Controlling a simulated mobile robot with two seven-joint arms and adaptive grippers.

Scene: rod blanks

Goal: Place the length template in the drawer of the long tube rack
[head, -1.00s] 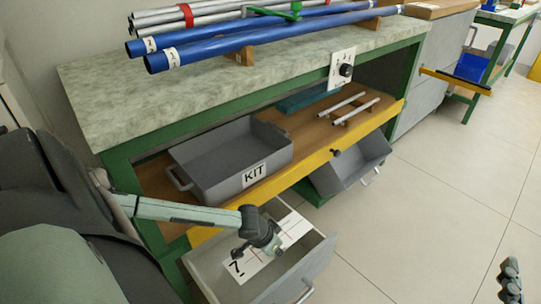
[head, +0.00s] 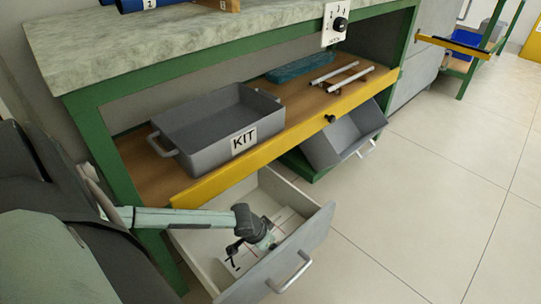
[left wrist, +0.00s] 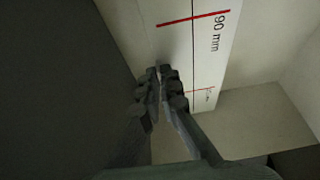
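The length template (head: 282,218), a pale strip with red cross lines, is inside the open drawer (head: 318,232) below the bench. In the left wrist view the template (left wrist: 185,45) shows a "90 mm" mark and runs behind the fingers. My left gripper (head: 245,250) reaches down into the drawer at the template. Its fingers (left wrist: 160,88) are close together with a thin pale edge between them, which looks like part of the template. The wrist hides some of the template, and whether it touches the drawer floor is unclear. My right gripper is out of view.
A grey KIT bin (head: 215,125) stands on the shelf above the drawer, behind a yellow edge (head: 290,143). Light rods (head: 345,77) lie further right. A tilted grey bin (head: 345,137) hangs beside the drawer. The floor at right is clear.

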